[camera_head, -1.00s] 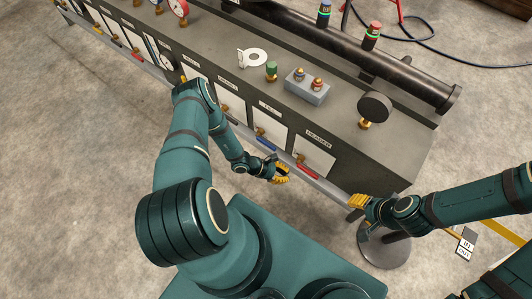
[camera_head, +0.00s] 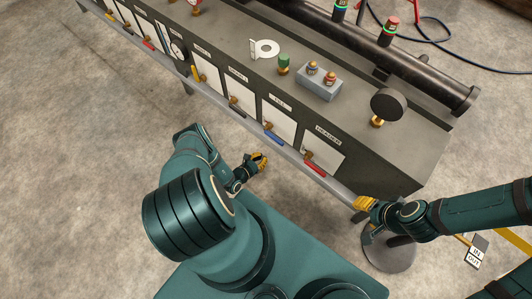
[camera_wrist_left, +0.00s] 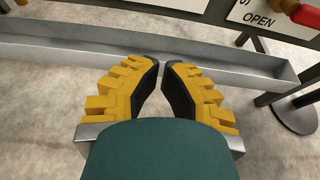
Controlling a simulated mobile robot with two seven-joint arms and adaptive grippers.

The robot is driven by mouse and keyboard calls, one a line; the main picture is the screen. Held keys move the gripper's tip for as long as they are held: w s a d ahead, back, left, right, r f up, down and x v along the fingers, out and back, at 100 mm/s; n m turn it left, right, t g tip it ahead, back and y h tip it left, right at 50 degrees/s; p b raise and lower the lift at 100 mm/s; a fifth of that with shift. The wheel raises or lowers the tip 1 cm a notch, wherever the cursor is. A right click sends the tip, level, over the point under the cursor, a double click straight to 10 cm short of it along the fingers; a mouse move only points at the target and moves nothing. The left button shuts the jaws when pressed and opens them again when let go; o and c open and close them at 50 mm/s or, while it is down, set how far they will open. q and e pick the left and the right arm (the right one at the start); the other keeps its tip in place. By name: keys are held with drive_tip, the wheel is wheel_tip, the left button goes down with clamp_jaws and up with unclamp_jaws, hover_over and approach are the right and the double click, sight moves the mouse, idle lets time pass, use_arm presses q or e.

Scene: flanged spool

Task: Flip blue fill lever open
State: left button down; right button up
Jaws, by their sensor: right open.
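The blue lever (camera_head: 273,138) is a short blue handle at the foot of the white FILL plate (camera_head: 280,119) on the panel's front. It lies slanted along the lower edge, on a brass valve. My left gripper (camera_head: 263,162) is below it, in front of the panel and apart from it. In the left wrist view its yellow fingers (camera_wrist_left: 162,66) have a narrow gap between the tips and hold nothing. The blue lever does not show in that view. My right gripper (camera_head: 361,203) is open near the panel's lower right end.
A red lever (camera_head: 316,170) sits on the HEADER plate (camera_head: 325,150), right of the blue one. A grey rail (camera_head: 225,119) runs along the panel's front; in the left wrist view it (camera_wrist_left: 60,47) crosses ahead of the fingers. A round stand (camera_head: 390,255) is below my right gripper.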

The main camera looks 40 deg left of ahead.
use_arm(q)
drive_tip(key=a+b+x, duration=0.1)
drive_tip(key=b+x, duration=0.2)
drive_tip(key=x, duration=0.6)
drive_tip(key=shift+d+r, duration=0.2)
drive_tip(key=shift+r, duration=0.45)
drive_tip(key=shift+d+r, duration=0.2)
drive_tip(key=shift+r, duration=0.5)
drive_tip(key=shift+d+r, duration=0.2)
drive_tip(key=shift+r, duration=0.45)
drive_tip(key=shift+s, duration=0.1)
